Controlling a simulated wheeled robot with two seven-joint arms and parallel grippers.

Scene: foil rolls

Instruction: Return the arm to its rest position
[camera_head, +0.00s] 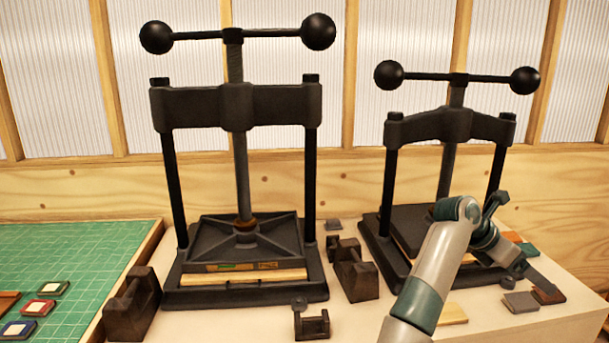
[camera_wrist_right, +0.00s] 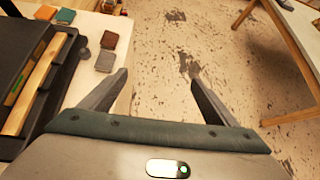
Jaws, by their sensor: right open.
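My right arm (camera_head: 437,270) comes in from the lower right of the head view, and its bent joints stand in front of the right press. My right gripper (camera_wrist_right: 157,76) is open in the right wrist view. Nothing is between its two dark fingers. It hangs beside the table edge, with speckled floor beneath it. My left arm and left gripper are not in view.
A large black press (camera_head: 235,110) and a smaller one (camera_head: 450,125) stand on the pale table (camera_head: 400,320). Dark weights (camera_head: 355,272) and small blocks (camera_head: 520,301) lie around them. A green cutting mat (camera_head: 75,250) is at left. Another table (camera_wrist_right: 258,15) stands beyond open floor.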

